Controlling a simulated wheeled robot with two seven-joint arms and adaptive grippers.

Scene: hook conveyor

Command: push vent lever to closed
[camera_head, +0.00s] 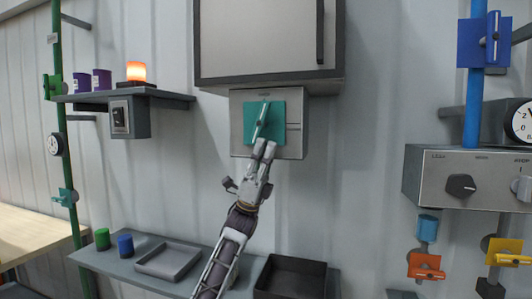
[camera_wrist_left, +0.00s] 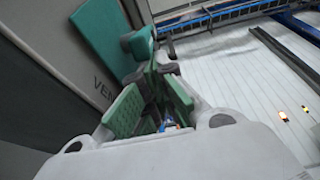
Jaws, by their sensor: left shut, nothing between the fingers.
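The vent lever (camera_head: 261,119) is a teal handle on a square teal plate (camera_head: 280,108), fixed to a grey panel under a wall cabinet. The handle slants, its top leaning slightly right. In the left wrist view the teal plate (camera_wrist_left: 92,28) is at upper left, with the handle (camera_wrist_left: 141,43) beside it and part of a "VEN" label below. My left gripper (camera_head: 265,147) is shut and empty, its fingertips at the handle's lower end. The fingertips also show in the left wrist view (camera_wrist_left: 155,75), close to the handle; I cannot tell whether they touch. My right gripper is out of view.
The cabinet (camera_head: 258,40) overhangs the panel. Left is a shelf (camera_head: 170,97) with purple cups and a lit orange lamp. Below are a grey tray (camera_head: 168,261) and a dark bin (camera_head: 291,278). A control box (camera_head: 425,178) stands right; the wall between is clear.

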